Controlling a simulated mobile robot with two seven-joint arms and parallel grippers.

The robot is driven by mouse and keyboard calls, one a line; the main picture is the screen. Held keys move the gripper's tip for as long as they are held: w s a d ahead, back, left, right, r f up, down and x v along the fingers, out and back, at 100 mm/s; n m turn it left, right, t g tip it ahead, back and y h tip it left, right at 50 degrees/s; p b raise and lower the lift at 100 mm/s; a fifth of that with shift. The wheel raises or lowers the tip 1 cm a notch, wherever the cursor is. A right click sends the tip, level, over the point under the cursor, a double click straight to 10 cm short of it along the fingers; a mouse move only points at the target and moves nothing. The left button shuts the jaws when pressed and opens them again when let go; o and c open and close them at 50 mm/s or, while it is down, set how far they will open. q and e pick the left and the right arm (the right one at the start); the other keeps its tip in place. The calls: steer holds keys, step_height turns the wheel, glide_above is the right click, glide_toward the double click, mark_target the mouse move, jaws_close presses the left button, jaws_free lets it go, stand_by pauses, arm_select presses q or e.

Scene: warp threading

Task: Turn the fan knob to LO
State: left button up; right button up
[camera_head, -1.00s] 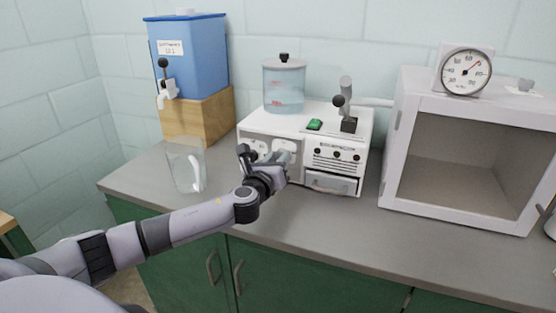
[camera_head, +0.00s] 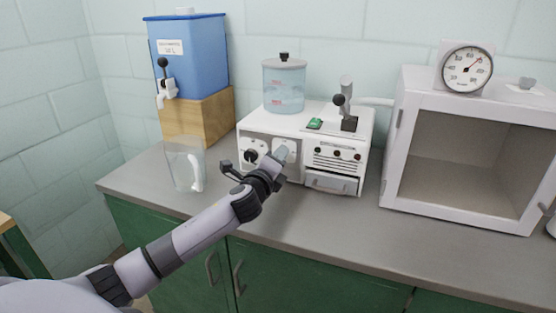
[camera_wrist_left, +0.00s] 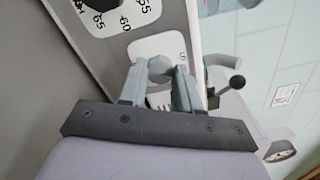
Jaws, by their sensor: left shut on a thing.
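The white appliance (camera_head: 277,128) stands on the counter, with two white dial plates on its grey front panel. The left plate carries a black knob (camera_head: 251,156); its numbers, such as 60 and 65, show in the wrist view. My left gripper (camera_wrist_left: 160,72) is at the right plate (camera_wrist_left: 155,45), its two fingers shut on a grey round knob (camera_wrist_left: 160,66), which I take to be the fan knob. In the head view, my left gripper (camera_head: 281,154) hides that knob. Its pointer and the LO mark cannot be read. My right gripper is not in view.
A clear jug (camera_head: 184,165) stands left of my wrist, in front of a blue tank (camera_head: 190,60) on a wooden block (camera_head: 205,115). A black-knobbed lever (camera_head: 339,101) and a green switch (camera_head: 315,124) sit on the appliance top. A white open-fronted cabinet (camera_head: 460,115) is right.

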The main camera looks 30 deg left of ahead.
arm_select(q)
steer(key=shift+n, duration=3.7)
steer(key=o, duration=1.1)
steer(key=shift+c, duration=0.2)
steer(key=shift+s, duration=0.1)
steer(key=v, duration=0.7)
